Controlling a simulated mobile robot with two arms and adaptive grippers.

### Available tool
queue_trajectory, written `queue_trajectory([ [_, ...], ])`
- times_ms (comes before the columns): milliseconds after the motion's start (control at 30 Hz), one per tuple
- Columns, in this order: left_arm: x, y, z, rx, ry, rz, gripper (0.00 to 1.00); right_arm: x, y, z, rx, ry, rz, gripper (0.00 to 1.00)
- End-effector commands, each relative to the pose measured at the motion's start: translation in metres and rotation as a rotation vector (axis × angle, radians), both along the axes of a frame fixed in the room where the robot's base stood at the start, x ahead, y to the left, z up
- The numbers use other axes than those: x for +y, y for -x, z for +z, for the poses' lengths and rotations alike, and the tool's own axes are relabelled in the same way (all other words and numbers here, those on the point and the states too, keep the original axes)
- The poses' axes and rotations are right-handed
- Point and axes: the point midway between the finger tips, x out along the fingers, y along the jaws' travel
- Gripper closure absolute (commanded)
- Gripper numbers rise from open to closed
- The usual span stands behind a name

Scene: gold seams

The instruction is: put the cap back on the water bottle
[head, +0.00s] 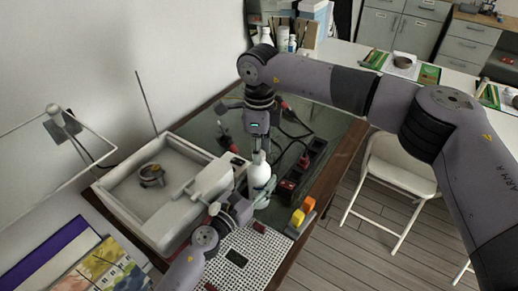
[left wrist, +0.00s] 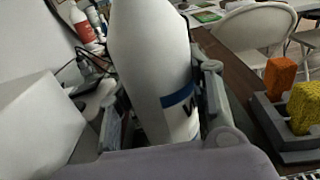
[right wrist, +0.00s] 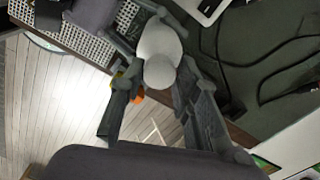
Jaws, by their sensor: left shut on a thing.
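A white water bottle (head: 260,172) with a blue band stands upright over the workbench; it fills the middle of the left wrist view (left wrist: 150,65). My left gripper (head: 252,198) is shut around its body, a finger on each side. My right gripper (head: 258,148) points straight down right above the bottle's top. In the right wrist view a round white piece (right wrist: 160,72), the cap or the bottle's top, lies between its fingers, with the bottle's shoulder (right wrist: 160,38) behind it. I cannot tell whether the fingers touch this piece, or whether it is apart from the bottle.
A pale sink-like tray (head: 125,205) with a small round bowl (head: 151,175) stands to the left. A perforated white mat (head: 245,262) lies in front. Orange and yellow blocks (head: 298,217) sit in a holder at the bench's right edge. Dark cables and a power strip (head: 300,170) lie behind.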

Motion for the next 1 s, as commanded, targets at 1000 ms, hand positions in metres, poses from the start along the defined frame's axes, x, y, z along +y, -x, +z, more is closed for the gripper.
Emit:
queue_trajectory([
  [1000,0.0,0.0,0.0,0.001,0.0,-0.001,1.0,0.001,-0.001,0.072,-0.003,-0.003,0.001,0.5],
])
